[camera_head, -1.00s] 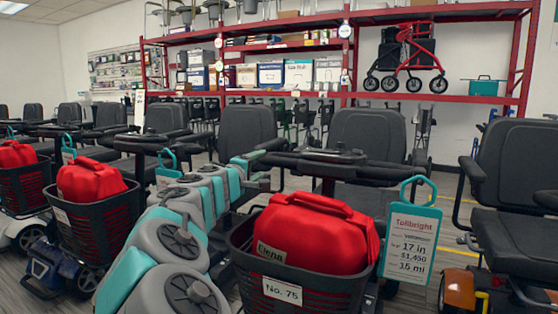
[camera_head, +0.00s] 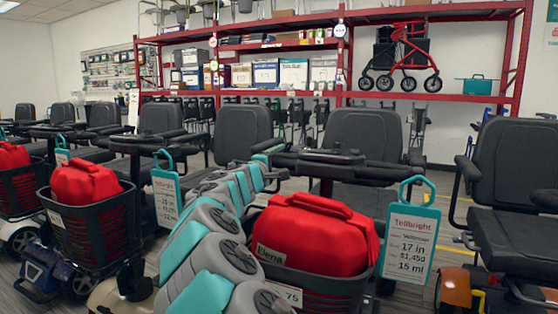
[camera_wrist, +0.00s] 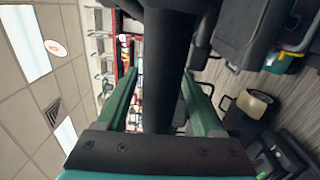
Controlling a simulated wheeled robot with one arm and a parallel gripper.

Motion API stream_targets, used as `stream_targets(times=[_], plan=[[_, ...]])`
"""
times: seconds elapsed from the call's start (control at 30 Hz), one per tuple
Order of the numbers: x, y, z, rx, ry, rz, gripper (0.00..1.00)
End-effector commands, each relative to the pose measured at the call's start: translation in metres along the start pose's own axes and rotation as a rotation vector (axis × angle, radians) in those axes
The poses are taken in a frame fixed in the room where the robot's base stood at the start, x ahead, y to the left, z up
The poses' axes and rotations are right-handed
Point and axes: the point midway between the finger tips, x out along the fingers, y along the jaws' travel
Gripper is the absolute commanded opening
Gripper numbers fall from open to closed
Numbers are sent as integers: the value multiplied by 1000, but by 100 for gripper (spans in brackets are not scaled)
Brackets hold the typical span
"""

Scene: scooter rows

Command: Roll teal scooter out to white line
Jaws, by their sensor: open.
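No teal scooter body shows clearly. The nearest scooter in the head view has a black basket (camera_head: 322,287) with a red bag (camera_head: 315,235), its label partly hidden by my arm. Its black handlebar (camera_head: 335,158) stands above the basket, and its body colour is hidden. My gripper (camera_head: 266,150) is at the left end of this handlebar. In the wrist view, the green fingers of my gripper (camera_wrist: 158,76) are apart, with a dark bar (camera_wrist: 160,60) running between them. I cannot tell whether they touch it. No white line is visible.
A teal price tag (camera_head: 411,240) hangs at the handlebar's right. Scooters with baskets (camera_head: 95,225) stand close on the left. Another scooter (camera_head: 510,170) stands on the right. Red shelves (camera_head: 440,98) line the back wall. A yellow floor line (camera_head: 462,238) shows between the scooters at right.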

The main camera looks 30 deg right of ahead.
Motion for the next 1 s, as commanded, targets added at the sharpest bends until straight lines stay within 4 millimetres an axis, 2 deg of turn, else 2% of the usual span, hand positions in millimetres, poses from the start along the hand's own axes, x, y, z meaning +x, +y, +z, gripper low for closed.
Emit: stream_targets(times=[0.13,0.73,1.0], plan=[[0,0,0,0,0,0,68],[0,0,0,0,1,0,0],[0,-1,0,0,1,-1,0]])
